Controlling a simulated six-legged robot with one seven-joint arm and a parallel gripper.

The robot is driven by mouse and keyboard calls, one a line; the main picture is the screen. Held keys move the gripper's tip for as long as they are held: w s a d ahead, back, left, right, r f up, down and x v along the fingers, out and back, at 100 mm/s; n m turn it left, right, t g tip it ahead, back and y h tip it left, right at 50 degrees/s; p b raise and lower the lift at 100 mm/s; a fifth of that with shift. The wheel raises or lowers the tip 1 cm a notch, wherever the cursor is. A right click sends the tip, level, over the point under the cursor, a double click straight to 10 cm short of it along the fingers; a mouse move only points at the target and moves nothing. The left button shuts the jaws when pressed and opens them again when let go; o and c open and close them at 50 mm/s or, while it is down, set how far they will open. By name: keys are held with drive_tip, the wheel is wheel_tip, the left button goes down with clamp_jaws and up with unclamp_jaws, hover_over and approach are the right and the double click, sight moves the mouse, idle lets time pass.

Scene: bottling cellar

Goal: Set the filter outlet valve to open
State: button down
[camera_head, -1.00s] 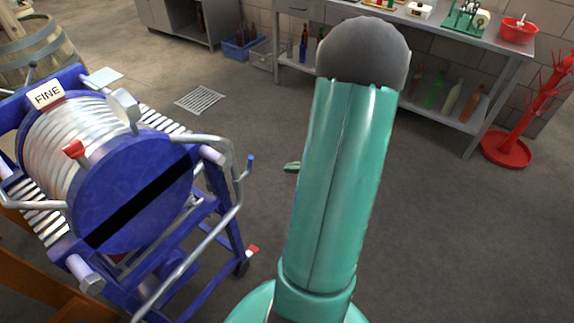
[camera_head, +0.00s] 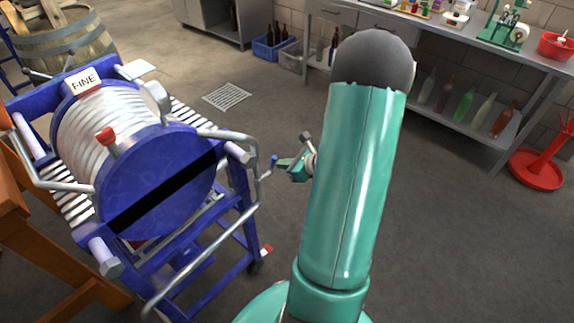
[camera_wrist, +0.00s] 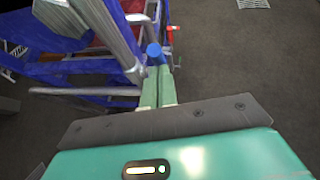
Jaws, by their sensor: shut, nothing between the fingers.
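The filter is a blue press with a round blue end plate (camera_head: 160,185) and pale ribbed plates, at the left of the head view. A bent metal pipe runs along its right side. A small lever with a blue tip (camera_head: 274,160) stands upright at that side; its tip also shows in the wrist view (camera_wrist: 154,51). No label shows which handle is the outlet valve. My gripper (camera_head: 279,163) is shut and empty, its green fingers pointing at the blue-tipped lever. In the wrist view the fingertips (camera_wrist: 158,70) are right by the blue tip; contact cannot be told.
A red-tipped handle (camera_head: 106,137) and a "FINE" sign (camera_head: 83,80) are on top of the filter. A red-and-white piece (camera_head: 266,250) is low at its right. A steel bench (camera_head: 475,55) stands behind.

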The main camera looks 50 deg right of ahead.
drive_tip(key=shift+w+r+g, duration=0.3)
drive_tip(key=shift+w+r, duration=0.1)
drive_tip(key=shift+w, duration=0.2)
drive_tip(key=shift+w+r+g, duration=0.3)
drive_tip(key=shift+w+r, duration=0.05)
drive_tip(key=shift+w, duration=0.2)
drive_tip(key=shift+s, duration=0.1)
